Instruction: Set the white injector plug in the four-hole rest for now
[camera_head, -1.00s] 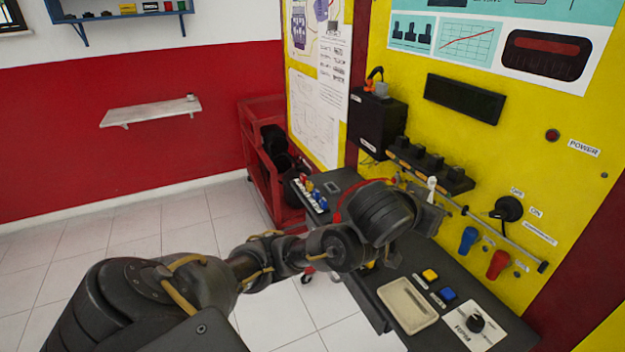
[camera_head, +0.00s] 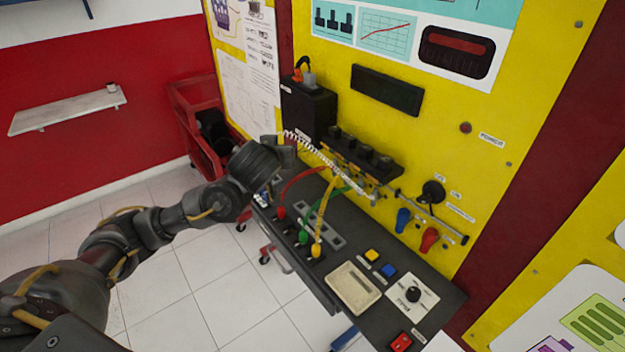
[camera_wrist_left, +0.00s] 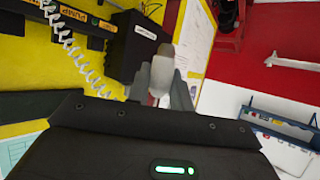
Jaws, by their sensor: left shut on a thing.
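My left gripper (camera_head: 284,148) is shut on the white injector plug (camera_wrist_left: 160,74), which stands between the fingers in the wrist view. In the head view the plug is hard to make out at the gripper. Its white coiled cord (camera_head: 322,158) stretches from the gripper right to the engine panel's lower rail. A grey plate with dark holes (camera_head: 335,218), which looks like the four-hole rest, lies on the bench top below and right of the gripper. The gripper is up in the air, apart from this plate. My right gripper is not in view.
Red (camera_head: 281,212), green (camera_head: 303,237) and yellow (camera_head: 316,250) plugs with cords stand in a row on the dark bench (camera_head: 375,300). A black box (camera_head: 308,112) and a row of black injectors (camera_head: 360,152) are on the yellow panel. A beige tray (camera_head: 354,287) lies in front.

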